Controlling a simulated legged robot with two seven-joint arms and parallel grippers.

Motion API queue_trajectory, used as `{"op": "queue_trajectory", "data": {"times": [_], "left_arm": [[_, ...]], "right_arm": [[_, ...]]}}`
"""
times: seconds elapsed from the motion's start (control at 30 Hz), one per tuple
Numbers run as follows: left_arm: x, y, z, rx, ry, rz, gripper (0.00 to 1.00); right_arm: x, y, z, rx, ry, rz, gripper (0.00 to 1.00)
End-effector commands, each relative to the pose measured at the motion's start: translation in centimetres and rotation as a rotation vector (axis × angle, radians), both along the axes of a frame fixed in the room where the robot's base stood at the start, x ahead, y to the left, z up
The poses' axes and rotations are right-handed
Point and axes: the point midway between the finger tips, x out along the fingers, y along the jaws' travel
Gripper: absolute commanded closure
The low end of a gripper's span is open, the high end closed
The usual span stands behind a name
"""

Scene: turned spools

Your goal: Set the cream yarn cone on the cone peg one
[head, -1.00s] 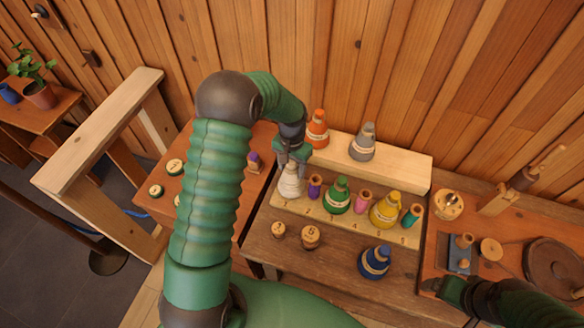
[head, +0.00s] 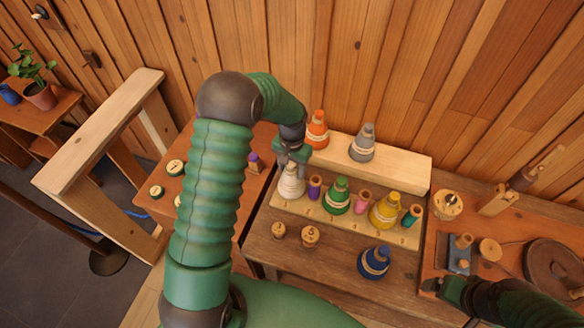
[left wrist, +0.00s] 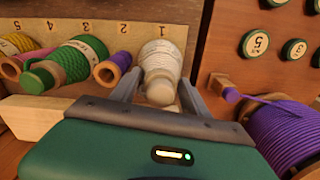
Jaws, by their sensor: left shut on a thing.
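The cream yarn cone (head: 291,183) stands upright at the left end of the lower step of a pale wooden rack (head: 330,217). It also shows in the left wrist view (left wrist: 161,62), between my fingers and beside the number 1 on the rack. My left gripper (head: 293,158) is shut on the cone's top from above. The peg under the cone is hidden, so I cannot tell how fully the cone sits on it. My right gripper (head: 432,285) is low at the right, partly seen; its jaws cannot be made out.
Beside the cream cone stand a purple spool (head: 315,186), a green cone (head: 337,196), a pink spool (head: 362,200) and a yellow cone (head: 384,209). Orange (head: 317,130) and grey cones (head: 362,144) stand on the upper step. A blue cone (head: 374,262) stands in front.

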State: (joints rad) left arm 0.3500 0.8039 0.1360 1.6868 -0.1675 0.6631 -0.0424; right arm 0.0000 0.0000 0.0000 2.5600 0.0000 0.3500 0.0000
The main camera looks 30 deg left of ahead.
Motion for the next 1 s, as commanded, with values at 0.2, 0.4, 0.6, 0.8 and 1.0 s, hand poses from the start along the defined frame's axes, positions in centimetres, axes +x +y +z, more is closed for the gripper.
{"op": "queue_trajectory", "data": {"times": [0.2,0.4,0.6,0.8,1.0], "left_arm": [[0.0,0.0,0.1,0.000,-0.001,-0.001,1.00],[0.0,0.0,0.0,0.000,-0.001,0.000,1.00],[0.0,0.0,-0.4,0.000,-0.001,0.000,1.00],[0.0,0.0,-0.8,0.000,-0.001,0.000,1.00],[0.0,0.0,-0.9,0.000,-0.001,0.000,0.39]], "right_arm": [[0.0,0.0,0.3,0.000,0.000,0.000,0.12],[0.0,0.0,0.3,0.000,0.000,0.000,0.12],[0.0,0.0,0.0,0.000,0.000,0.000,0.12],[0.0,0.0,-0.2,0.000,0.000,0.000,0.12],[0.0,0.0,-0.3,0.000,0.000,0.000,0.12]]}}
